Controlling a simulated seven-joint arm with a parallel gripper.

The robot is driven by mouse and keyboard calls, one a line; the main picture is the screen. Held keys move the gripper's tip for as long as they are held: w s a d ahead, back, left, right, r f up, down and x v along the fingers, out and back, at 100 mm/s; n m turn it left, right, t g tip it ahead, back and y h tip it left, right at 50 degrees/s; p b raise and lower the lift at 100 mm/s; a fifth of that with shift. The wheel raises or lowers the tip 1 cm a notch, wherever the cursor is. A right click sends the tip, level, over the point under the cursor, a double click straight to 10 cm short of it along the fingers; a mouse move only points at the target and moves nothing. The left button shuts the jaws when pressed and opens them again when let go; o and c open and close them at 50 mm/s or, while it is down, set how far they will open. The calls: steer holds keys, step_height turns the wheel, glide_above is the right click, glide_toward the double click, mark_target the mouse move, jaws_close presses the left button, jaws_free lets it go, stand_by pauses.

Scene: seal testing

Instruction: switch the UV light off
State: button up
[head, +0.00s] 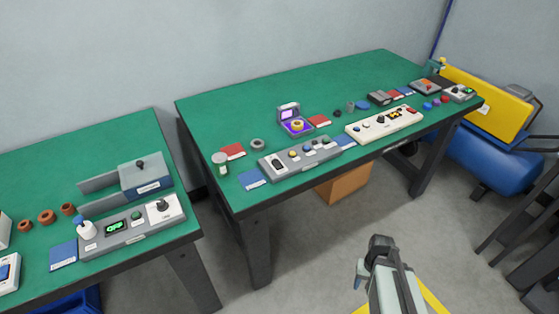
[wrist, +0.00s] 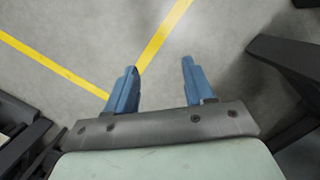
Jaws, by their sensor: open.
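A small grey box with its lid raised and a violet glow inside, the UV box (head: 296,125), stands on the green table in the head view. A yellowish ring-like thing sits in the glow. In front of it lies a grey control panel (head: 300,158) with a dark switch at its left end and several small buttons or knobs; their labels are too small to read. In the wrist view my gripper (wrist: 160,82) is open and empty above the floor. In the head view my arm shows at the bottom, in front of the table and apart from the panel.
A white panel (head: 385,124) with knobs stands right of the grey one. A jar (head: 220,163), red and blue cards and small rings lie nearby. A second green table (head: 110,140) with another panel stands at left. A cardboard box (head: 345,184) is under the table. The floor before it is clear.

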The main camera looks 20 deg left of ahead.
steer(key=w+a+r+n+t, duration=0.15)
steer(key=w+a+r, duration=0.25)
steer(key=w+r, duration=0.6)
step_height(320, 180, up, 34)
steer(key=n+t+y, duration=0.3)
steer(key=n+t, duration=0.1)
steer(key=n, duration=0.3)
glide_above(278, 164)
steer(key=s+d, duration=0.4)
steer(key=s, duration=0.1)
steer(key=x, duration=1.4)
steer(key=shift+w+d, duration=0.1)
steer(key=shift+d, duration=0.05)
